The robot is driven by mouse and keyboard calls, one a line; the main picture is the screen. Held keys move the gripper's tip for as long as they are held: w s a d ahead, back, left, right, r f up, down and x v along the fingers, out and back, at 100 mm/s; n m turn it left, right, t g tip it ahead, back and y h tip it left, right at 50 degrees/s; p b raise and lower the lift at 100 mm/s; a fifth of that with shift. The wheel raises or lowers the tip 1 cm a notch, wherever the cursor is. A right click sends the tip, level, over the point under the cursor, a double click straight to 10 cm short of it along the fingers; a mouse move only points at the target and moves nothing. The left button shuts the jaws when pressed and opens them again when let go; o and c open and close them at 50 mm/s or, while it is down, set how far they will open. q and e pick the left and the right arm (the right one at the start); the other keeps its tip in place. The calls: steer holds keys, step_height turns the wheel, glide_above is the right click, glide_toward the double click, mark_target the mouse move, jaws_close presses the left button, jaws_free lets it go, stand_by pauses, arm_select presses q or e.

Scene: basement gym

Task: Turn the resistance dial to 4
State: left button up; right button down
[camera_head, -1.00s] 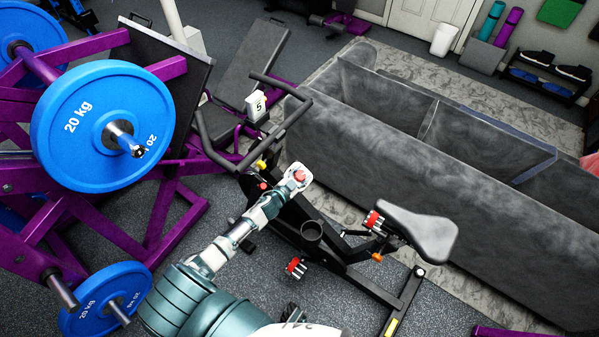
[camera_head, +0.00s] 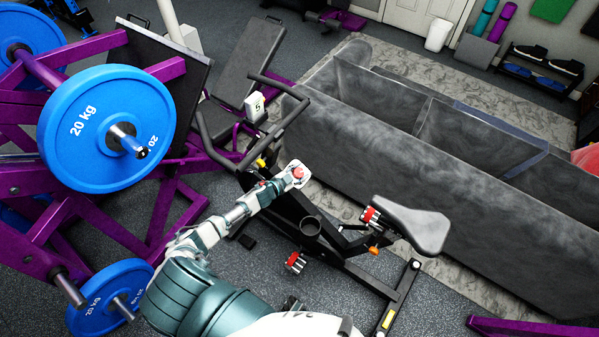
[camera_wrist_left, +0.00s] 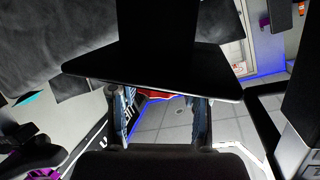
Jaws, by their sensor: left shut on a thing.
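The black exercise bike (camera_head: 345,262) stands in the middle of the head view. A red round knob, seemingly the resistance dial (camera_head: 298,173), sits on a pale plate on its frame below the handlebars. A small white display (camera_head: 254,107) on the handlebars shows what looks like a 5. My left gripper (camera_head: 284,181) reaches the dial from the lower left and is shut on it. In the left wrist view, a bit of red dial (camera_wrist_left: 155,93) shows between the fingers of my left gripper (camera_wrist_left: 160,104); a black panel hides the rest. My right gripper is not seen.
A purple weight rack with blue 20 kg plates (camera_head: 105,128) stands close on the left. A grey sofa (camera_head: 400,150) runs behind the bike to the right.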

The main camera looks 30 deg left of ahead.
arm_select(q)
steer(key=shift+f, duration=0.1)
steer(key=o, duration=1.2)
steer(key=shift+c, duration=0.2)
steer(key=v, duration=1.2)
steer(key=shift+f, duration=0.1)
